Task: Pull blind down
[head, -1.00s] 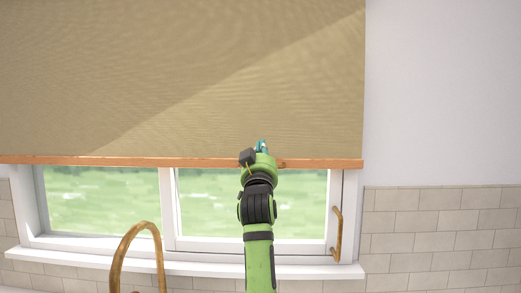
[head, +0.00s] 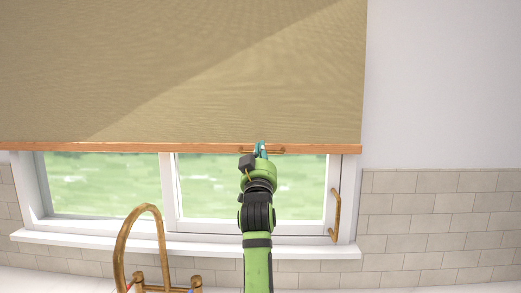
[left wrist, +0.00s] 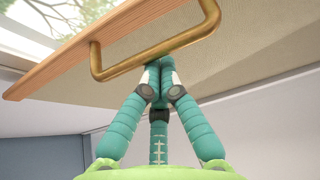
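The tan blind (head: 200,70) hangs over the upper part of the window in the head view, with an orange-brown wooden bottom rail (head: 100,147). A brass bar handle (head: 277,152) sits on the rail; it shows large in the left wrist view (left wrist: 120,68). My left gripper (head: 262,147) is at this handle, its teal fingers (left wrist: 155,75) drawn together with the tips meeting right by the bar. The bar crosses the wrist view unbroken just above the tips; I cannot tell whether they touch it. My right gripper is not in view.
The window's white sill (head: 190,245) runs below the blind. A brass window handle (head: 335,215) is to the right of my arm. A brass tap (head: 140,240) rises at the lower left. The plain wall at right is clear.

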